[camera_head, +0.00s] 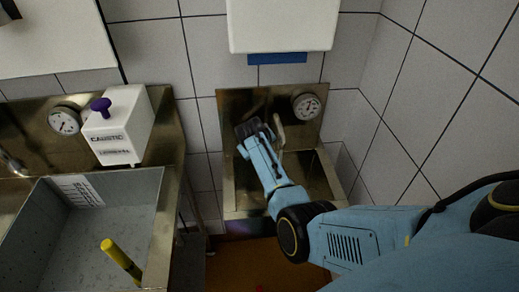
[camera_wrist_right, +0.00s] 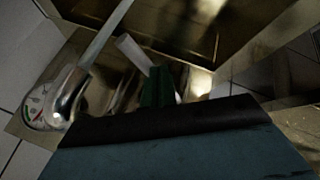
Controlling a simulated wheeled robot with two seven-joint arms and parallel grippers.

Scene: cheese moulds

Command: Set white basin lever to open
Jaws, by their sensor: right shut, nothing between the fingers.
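A small steel basin (camera_head: 232,190) stands at the wall in the middle of the head view, with a metal back panel carrying a pale curved spout (camera_head: 279,132) and a round gauge. My right gripper (camera_head: 249,128) is over the basin at the panel, left of the spout. In the right wrist view its dark green fingers (camera_wrist_right: 158,88) are shut and empty. A pale bar (camera_wrist_right: 134,53), which looks like the lever, runs behind the fingers; I cannot tell whether they touch. The curved spout (camera_wrist_right: 72,92) also shows there. The gripper hides the lever in the head view.
The gauge (camera_head: 306,106) is right of the spout. A white box (camera_head: 284,24) hangs above. At left are a larger sink (camera_head: 150,225), a white caustic dispenser (camera_head: 119,125) with a purple knob, and a yellow handle (camera_head: 121,258). A tiled wall bounds the right.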

